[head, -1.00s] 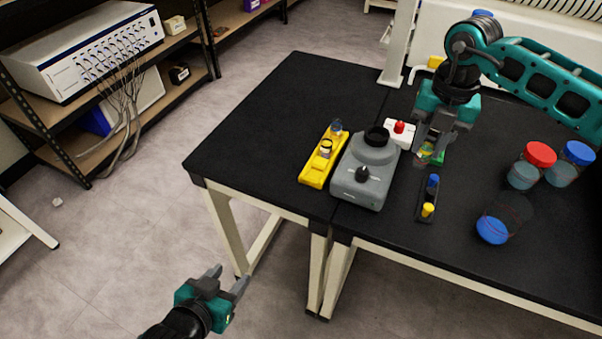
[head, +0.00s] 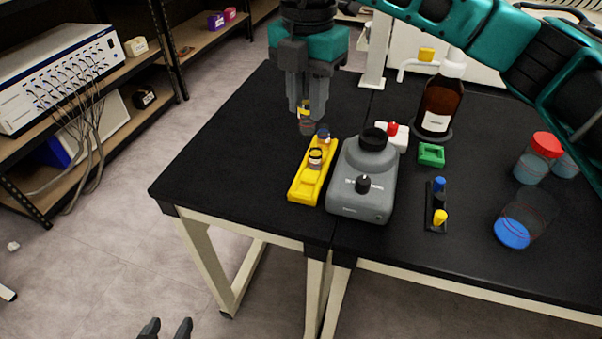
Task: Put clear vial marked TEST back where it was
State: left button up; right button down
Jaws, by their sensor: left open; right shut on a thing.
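My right gripper (head: 307,108) is shut on a small clear vial (head: 307,127), which hangs from the fingertips above the black table. The fingers hide part of the vial, and no TEST marking can be read. A yellow rack (head: 303,190) lies on the table just below and in front of it. The rack holds a vial with a dark top (head: 315,159) near its middle and a blue-topped vial (head: 323,133) at its far end. The held vial is close to the far end in the picture; contact cannot be told. My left gripper (head: 165,328) is open and empty at the bottom edge.
A grey mixer (head: 364,185) stands right of the yellow rack. Further right are a green holder (head: 431,155), a small black rack (head: 436,207), a brown bottle (head: 438,105) and several jars. The table left of the yellow rack is clear.

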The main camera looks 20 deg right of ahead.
pick_arm(q)
jog(key=shift+w+d+f+b, duration=0.2)
jog(key=shift+d+b, duration=0.1)
jog(key=shift+b, duration=0.3)
pick_arm(e)
jog(key=shift+f, duration=7.25)
jog(key=shift+f, duration=0.1)
jog(key=shift+f, duration=0.15)
jog(key=c, duration=0.9)
grip_release()
jog(key=shift+w+r, duration=0.1)
jog(key=shift+r, duration=0.55)
pick_arm(q)
jog(key=shift+s+a+p, duration=0.25)
jog(key=shift+a+p, duration=0.1)
jog(key=shift+p, duration=0.2)
pick_arm(e)
notch_tip(320, 180, up, 11)
jog(key=shift+r, duration=0.15)
